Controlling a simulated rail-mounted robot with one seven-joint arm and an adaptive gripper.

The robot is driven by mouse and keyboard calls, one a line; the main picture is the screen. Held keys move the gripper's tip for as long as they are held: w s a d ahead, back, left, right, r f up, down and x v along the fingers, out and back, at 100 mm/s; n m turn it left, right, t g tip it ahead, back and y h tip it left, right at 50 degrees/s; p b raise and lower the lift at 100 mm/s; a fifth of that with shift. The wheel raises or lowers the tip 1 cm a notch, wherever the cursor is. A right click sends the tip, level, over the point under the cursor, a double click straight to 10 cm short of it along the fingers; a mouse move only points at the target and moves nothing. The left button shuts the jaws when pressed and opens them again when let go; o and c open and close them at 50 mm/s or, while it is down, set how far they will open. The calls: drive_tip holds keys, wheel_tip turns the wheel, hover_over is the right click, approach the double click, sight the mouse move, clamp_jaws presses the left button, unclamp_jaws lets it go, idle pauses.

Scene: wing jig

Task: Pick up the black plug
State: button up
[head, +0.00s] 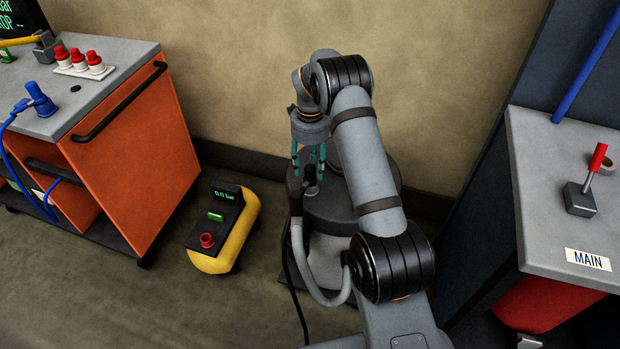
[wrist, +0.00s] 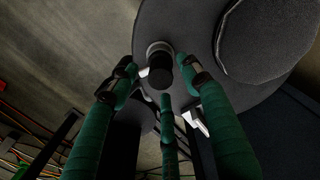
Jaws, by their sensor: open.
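What looks like the black plug (wrist: 160,73) shows end-on in the wrist view, a short dark cylinder with a grey collar behind it. It lies in front of a dark round body at the upper right. My gripper (head: 311,172) has green-sleeved fingers with dark tips. They are open, with one on either side of the plug and one below it in the wrist view. I cannot tell whether any finger touches it. In the head view my gripper hangs at the left side of a dark round unit (head: 333,205). The plug is too small and dark there to pick out surely.
A yellow tank (head: 212,262) with a "0.0 bar" display stands on the floor to the left. An orange cart (head: 135,160) with a blue plug (head: 40,100) stands farther left. A grey bench (head: 560,220) with a red-handled lever (head: 588,185) marked MAIN is at right.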

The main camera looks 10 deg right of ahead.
sight(310, 178)
drive_tip(key=shift+f, duration=1.35)
drive_tip(key=c, duration=0.3)
clamp_jaws()
